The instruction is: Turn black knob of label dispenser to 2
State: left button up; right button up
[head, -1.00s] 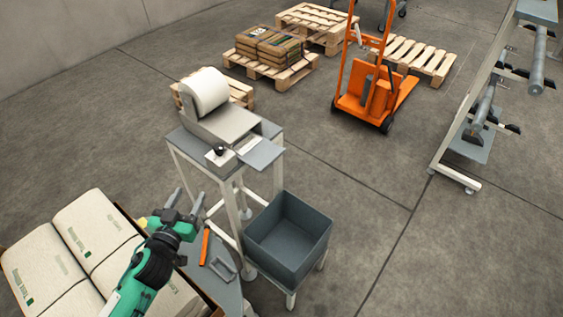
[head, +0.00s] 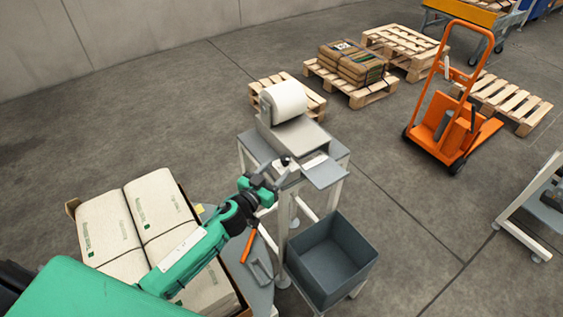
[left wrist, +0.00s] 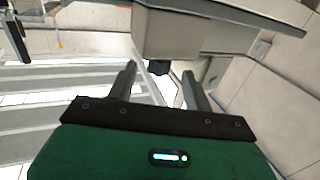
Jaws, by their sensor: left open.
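The label dispenser (head: 302,138) stands on a small grey table and carries a large white roll (head: 287,100). Its black knob (head: 285,161) is on the near side, on a pale plate, in the head view. My left gripper (head: 279,169) is open, its fingers pointing at the knob and very close to it. In the left wrist view the two fingers (left wrist: 160,82) are apart, with a small dark piece beyond the gap that may be the knob. I cannot tell whether they touch it. The number markings are too small to read. My right gripper is not in view.
A grey bin (head: 330,258) stands at the front right of the dispenser table (head: 333,160). Pale sacks (head: 110,228) lie at left under my arm. An orange-handled tool (head: 249,246) lies on a grey surface. Pallets (head: 512,100) and an orange pallet truck (head: 447,125) stand behind.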

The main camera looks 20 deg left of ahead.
aim_at(282, 164)
pick_arm(q)
jog(key=shift+x, duration=1.8)
jog(key=c, duration=1)
jog(key=shift+o, duration=0.2)
jog(key=shift+h, duration=0.3)
